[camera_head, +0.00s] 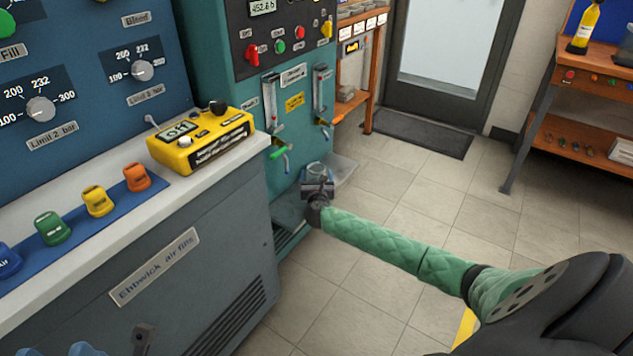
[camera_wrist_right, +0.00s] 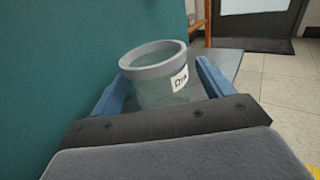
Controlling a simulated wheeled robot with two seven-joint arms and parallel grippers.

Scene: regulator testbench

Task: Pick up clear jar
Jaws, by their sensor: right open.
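The clear jar (camera_wrist_right: 163,75) has a thick grey rim and a white label, partly readable. It stands upright on a grey ledge beside the teal panel. My right gripper (camera_wrist_right: 165,92) is open, with one blue finger on each side of the jar. A small gap shows by the right finger; contact on the left is hard to tell. The jar's lower part is hidden behind my gripper. In the head view the jar (camera_head: 317,169) shows small, just beyond my right gripper (camera_head: 318,184).
The grey ledge (camera_wrist_right: 225,66) extends right of the jar. A yellow meter (camera_head: 200,140) sits on the left bench. Open tiled floor lies right.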

